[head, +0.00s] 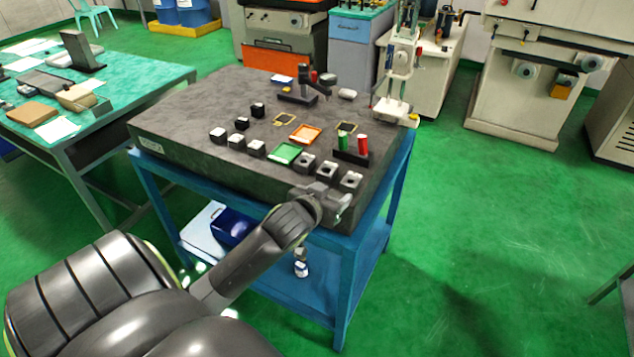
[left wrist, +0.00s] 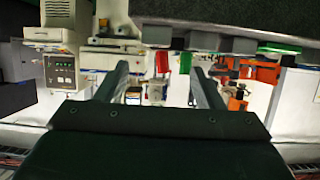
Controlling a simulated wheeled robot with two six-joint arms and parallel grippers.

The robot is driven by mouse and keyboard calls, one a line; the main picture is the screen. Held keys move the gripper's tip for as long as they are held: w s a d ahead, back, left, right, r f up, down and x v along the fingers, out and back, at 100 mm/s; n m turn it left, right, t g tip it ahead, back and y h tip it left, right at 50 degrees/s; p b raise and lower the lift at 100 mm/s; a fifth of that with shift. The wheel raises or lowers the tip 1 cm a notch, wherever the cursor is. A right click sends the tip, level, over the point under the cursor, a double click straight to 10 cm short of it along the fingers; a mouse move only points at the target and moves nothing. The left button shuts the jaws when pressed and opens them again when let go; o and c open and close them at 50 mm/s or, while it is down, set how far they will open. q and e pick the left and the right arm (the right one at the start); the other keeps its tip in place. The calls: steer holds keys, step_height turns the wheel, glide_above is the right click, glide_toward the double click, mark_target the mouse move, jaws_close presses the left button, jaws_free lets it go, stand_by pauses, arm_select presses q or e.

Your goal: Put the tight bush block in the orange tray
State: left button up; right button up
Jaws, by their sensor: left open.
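Three grey blocks with round holes stand in a row near the front edge of the dark slab: a left one (head: 305,162), a middle one (head: 328,170) and a right one (head: 350,180). I cannot tell which is the tight bush block. The orange tray (head: 305,134) lies flat behind them and looks empty. My left gripper (head: 328,201) is at the slab's front edge, just in front of the middle and right blocks. In the left wrist view, which looks upside down, its fingers (left wrist: 158,70) are apart with nothing seen gripped. My right gripper is out of view.
A green tray (head: 285,153) lies left of the grey blocks. A dark stand with a red plug (head: 363,145) and a green plug (head: 342,141) is behind them. Black-and-white blocks (head: 237,142) sit at left. A gauge stand (head: 396,105) is at the back right corner.

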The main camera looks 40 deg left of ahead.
arm_select(q)
steer(key=v, duration=0.6)
steer(key=shift+s+r+b, duration=0.15)
steer(key=shift+s+b, duration=0.15)
